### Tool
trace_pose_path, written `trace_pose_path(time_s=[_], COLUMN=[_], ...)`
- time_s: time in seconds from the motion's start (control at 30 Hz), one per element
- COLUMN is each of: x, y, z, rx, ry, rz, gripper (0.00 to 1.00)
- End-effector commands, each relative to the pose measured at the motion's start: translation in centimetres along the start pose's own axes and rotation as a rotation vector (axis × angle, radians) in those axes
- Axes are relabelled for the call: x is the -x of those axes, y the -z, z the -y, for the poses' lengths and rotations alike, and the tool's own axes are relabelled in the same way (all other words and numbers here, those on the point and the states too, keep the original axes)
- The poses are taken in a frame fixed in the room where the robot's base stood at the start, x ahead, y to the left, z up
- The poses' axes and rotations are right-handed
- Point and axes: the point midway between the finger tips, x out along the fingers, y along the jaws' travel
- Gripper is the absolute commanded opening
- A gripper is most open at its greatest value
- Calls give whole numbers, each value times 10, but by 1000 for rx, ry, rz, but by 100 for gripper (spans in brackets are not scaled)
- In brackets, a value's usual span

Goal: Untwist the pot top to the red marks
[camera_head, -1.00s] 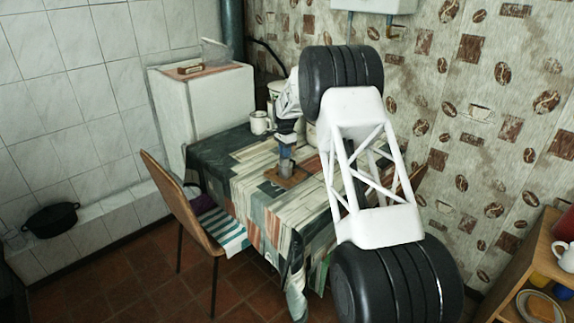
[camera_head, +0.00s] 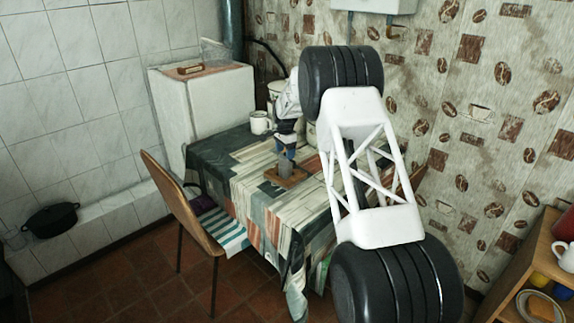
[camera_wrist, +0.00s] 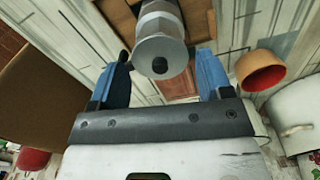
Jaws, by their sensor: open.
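The pot is a small grey metal pot standing upright on a brown board (camera_head: 298,178) on the table. In the wrist view, the pot top (camera_wrist: 160,52) is a round grey disc with a dark spot in its middle. My gripper (camera_wrist: 163,62) is open, with one blue finger on each side of the pot top and a gap visible on both sides. In the head view, my gripper (camera_head: 287,150) comes down over the pot (camera_head: 285,168) from above. I cannot make out any red marks on the pot.
The table (camera_head: 250,188) has a patterned cloth. A white mug (camera_head: 260,122) stands at its back left. A chair (camera_head: 180,205) stands at the table's left side.

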Motion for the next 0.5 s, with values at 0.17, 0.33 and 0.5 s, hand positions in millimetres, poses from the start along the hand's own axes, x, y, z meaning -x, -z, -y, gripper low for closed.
trace_pose_path(time_s=[0.17,0.33,0.5], x=[0,2,11], y=[0,0,0], z=[0,0,0], rx=[0,0,0], ry=[0,0,1], rz=[0,0,0], gripper=[72,72,72])
